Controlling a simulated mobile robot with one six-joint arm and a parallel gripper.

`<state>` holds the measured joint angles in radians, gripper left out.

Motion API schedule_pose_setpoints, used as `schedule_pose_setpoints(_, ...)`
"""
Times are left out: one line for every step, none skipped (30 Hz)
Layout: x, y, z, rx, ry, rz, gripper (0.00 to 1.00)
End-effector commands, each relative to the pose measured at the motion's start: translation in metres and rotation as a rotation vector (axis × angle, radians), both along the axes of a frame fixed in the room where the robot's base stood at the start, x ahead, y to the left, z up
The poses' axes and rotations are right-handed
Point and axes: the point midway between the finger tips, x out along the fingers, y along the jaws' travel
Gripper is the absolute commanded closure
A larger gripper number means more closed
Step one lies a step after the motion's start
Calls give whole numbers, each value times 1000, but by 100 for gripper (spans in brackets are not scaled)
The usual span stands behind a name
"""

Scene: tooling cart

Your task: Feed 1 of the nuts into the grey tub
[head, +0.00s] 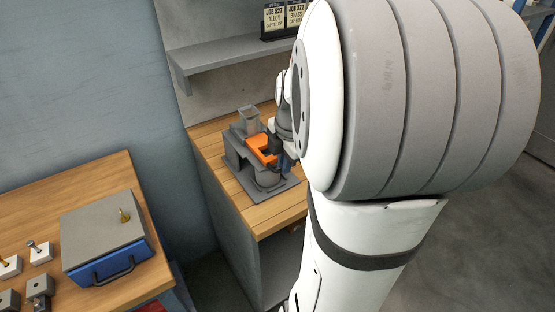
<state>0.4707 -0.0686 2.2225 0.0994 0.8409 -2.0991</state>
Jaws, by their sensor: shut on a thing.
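A grey dispenser-like device (234,153) with an upright square hopper (250,118) stands on the wooden bench. An orange part (260,148) sticks out of its front. Below the orange part is a round grey tub (268,179), its inside not clear to me. My gripper (276,148) is at the right end of the orange part and appears shut on it; the fingertips are small and partly hidden. I cannot make out any nuts in the hopper or tub.
My arm covers the right of the view. A grey shelf (215,62) with dark signs (284,18) is on the wall above the bench (272,217). At the left, another wooden table (95,178) holds a grey and blue box (105,240) and several small blocks.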

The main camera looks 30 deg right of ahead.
Motion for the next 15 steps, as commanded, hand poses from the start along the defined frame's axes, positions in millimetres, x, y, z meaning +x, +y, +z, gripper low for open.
schedule_pose_setpoints(-2,0,-1,0,8,1,100)
schedule_pose_setpoints(-3,0,-1,0,8,1,100)
schedule_pose_setpoints(-3,0,-1,0,9,1,100)
schedule_pose_setpoints(-3,0,-1,0,9,1,100)
schedule_pose_setpoints(-3,0,-1,0,10,1,90)
schedule_pose_setpoints(-3,0,-1,0,10,1,86)
schedule_pose_setpoints(-3,0,-1,0,10,1,84)
schedule_pose_setpoints(-3,0,-1,0,10,1,81)
schedule_pose_setpoints(-3,0,-1,0,9,1,78)
schedule_pose_setpoints(-2,0,-1,0,9,1,76)
schedule_pose_setpoints(-2,0,-1,0,8,1,73)
schedule_pose_setpoints(-2,0,-1,0,8,1,70)
schedule_pose_setpoints(-2,0,-1,0,8,1,69)
schedule_pose_setpoints(-2,0,-1,0,8,1,69)
schedule_pose_setpoints(-2,0,-1,1,7,1,69)
